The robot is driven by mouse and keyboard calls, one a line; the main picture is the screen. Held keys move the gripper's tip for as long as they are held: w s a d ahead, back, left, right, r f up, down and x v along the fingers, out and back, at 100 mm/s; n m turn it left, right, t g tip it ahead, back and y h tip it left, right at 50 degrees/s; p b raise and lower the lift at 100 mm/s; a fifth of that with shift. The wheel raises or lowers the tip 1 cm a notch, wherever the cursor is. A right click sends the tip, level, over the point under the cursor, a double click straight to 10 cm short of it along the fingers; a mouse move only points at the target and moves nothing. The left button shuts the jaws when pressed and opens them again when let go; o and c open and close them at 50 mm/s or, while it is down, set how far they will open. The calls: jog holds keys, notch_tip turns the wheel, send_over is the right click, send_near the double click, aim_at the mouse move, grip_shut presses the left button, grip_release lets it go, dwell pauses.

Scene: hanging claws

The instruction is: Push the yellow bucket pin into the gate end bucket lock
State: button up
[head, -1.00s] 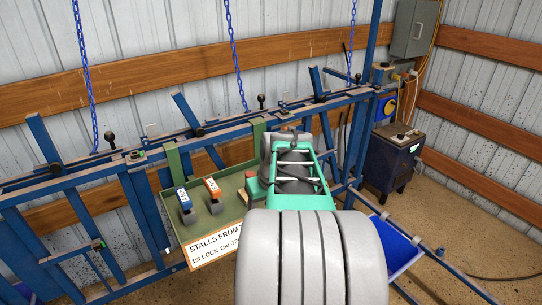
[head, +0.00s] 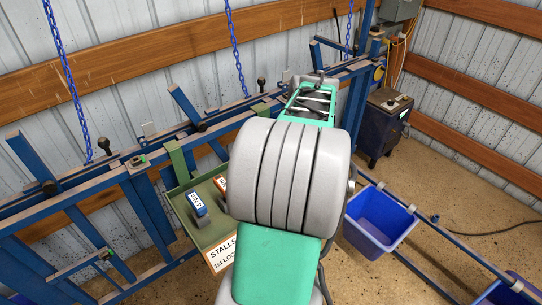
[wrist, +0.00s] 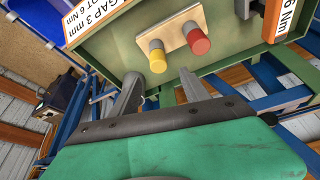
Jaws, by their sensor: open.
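In the wrist view a yellow peg (wrist: 157,56) and a red peg (wrist: 195,38) stand side by side on a wooden plate (wrist: 172,34) on a green panel. The yellow peg is the only yellow pin-like thing there; I cannot tell for sure that it is the bucket pin. My gripper (wrist: 161,80) is open and empty, its two fingers pointing toward the panel, with the yellow peg seen between their tips. I cannot tell the distance or see contact. In the head view my arm hides the gripper and pegs. I cannot make out the gate end bucket lock.
A blue bucket (head: 380,218) hangs at a blue rail (head: 462,245) on the right; another (head: 512,289) shows at the lower right corner. Blue stall frames and hanging chains line the wall.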

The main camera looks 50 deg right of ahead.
jog(key=x, duration=0.2)
jog(key=p+x, duration=0.1)
jog(key=x, duration=0.2)
jog(key=p+x, duration=0.1)
jog(key=x, duration=0.1)
jog(key=shift+s+a+f, duration=0.1)
jog(key=shift+s+f, duration=0.15)
jog(key=shift+f, duration=0.05)
jog(key=shift+c, duration=0.5)
grip_shut()
